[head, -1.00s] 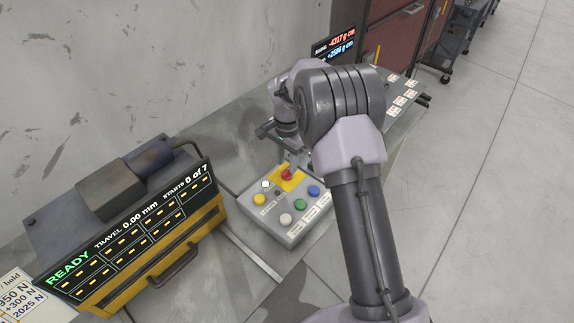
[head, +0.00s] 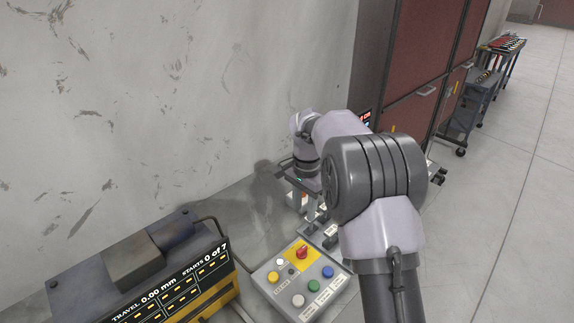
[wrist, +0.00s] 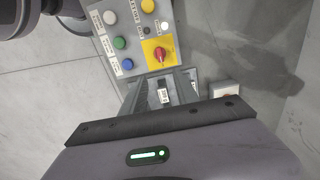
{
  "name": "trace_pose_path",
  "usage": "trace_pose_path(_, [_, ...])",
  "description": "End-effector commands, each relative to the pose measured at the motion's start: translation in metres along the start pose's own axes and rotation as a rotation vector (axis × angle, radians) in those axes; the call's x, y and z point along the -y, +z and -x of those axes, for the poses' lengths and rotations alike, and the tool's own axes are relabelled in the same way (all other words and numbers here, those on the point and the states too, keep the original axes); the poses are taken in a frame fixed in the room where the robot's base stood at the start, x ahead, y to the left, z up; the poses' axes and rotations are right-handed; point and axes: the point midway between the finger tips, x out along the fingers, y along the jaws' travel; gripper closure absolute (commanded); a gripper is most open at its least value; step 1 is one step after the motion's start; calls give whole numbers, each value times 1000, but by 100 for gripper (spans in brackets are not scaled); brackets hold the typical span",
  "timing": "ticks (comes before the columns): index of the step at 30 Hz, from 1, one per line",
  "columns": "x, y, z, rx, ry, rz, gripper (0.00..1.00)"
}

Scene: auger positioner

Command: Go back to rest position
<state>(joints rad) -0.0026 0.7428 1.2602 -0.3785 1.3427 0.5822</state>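My gripper (head: 306,208) hangs from my arm, behind the control box in the head view and close to the wall. In the wrist view its two grey fingers (wrist: 162,90) stand apart, and a small labelled piece shows in the gap, seemingly beyond them. I see nothing held. My arm hides part of the area behind and to the right of the gripper.
A control box (head: 272,283) with a red knob and several coloured buttons stands in front of the gripper; it also shows in the wrist view (wrist: 104,45). A yellow-and-grey display machine (head: 225,290) is at lower left. Red cabinets (head: 415,60) and carts (head: 480,95) stand behind. Open floor (head: 500,230) lies right.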

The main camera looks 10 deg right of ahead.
Motion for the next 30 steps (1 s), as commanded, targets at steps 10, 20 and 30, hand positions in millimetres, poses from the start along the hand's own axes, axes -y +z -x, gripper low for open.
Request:
trace_pose_path(10, [-101, 93, 127, -95, -228, 257, 64])
trace_pose_path(20, [-242, 214, 112, -281, -446, 539, 64])
trace_pose_path(30, [-253, 224, 104, -302, -462, 565, 64])
